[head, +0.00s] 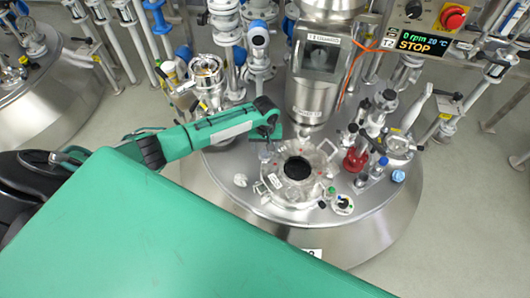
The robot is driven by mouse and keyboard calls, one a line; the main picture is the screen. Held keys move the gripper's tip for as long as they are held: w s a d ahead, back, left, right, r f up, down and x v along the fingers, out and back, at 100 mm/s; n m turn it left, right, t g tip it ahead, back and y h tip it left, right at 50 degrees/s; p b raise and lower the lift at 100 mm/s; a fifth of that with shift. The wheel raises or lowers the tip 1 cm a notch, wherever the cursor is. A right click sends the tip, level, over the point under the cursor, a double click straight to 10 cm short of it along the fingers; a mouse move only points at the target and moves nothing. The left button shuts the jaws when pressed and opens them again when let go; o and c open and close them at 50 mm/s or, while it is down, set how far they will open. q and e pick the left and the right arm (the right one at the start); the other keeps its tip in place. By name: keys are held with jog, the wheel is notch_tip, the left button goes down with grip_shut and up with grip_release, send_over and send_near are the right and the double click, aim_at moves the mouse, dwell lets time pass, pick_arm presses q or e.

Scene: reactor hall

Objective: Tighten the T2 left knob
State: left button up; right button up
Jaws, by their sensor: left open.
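The T2 reactor is a steel vessel whose domed lid (222,172) fills the middle of the head view. A round port (297,168) with a dark centre and a clear rim sits on the lid, with small fittings around it. A small pale knob-like part (240,180) stands left of the port; I cannot tell whether it is the left knob. My left gripper (270,131), on the green arm, is open, above the lid at the port's upper left. Its fingers are small and partly hidden by the arm. My right gripper is out of view.
A steel motor column (312,95) rises behind the port. Valves and pipes crowd the back.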

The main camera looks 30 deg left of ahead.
aim_at(265, 154)
pick_arm(q)
jog(key=shift+r+n+p, duration=0.1)
jog(key=shift+n+p, duration=0.3)
jog(key=shift+p, duration=0.05)
jog(key=n+p, duration=0.5)
jog(key=p, duration=0.1)
jog(key=shift+s+r+n, duration=0.1)
jog(key=shift+n, duration=0.2)
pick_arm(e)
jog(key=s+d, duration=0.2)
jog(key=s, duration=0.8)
pick_arm(q)
notch_tip(265, 154, down, 5)
jog(key=b, duration=0.3)
jog(key=shift+f, duration=0.2)
jog(key=shift+f+b, duration=0.4)
jog(key=shift+f, duration=0.15)
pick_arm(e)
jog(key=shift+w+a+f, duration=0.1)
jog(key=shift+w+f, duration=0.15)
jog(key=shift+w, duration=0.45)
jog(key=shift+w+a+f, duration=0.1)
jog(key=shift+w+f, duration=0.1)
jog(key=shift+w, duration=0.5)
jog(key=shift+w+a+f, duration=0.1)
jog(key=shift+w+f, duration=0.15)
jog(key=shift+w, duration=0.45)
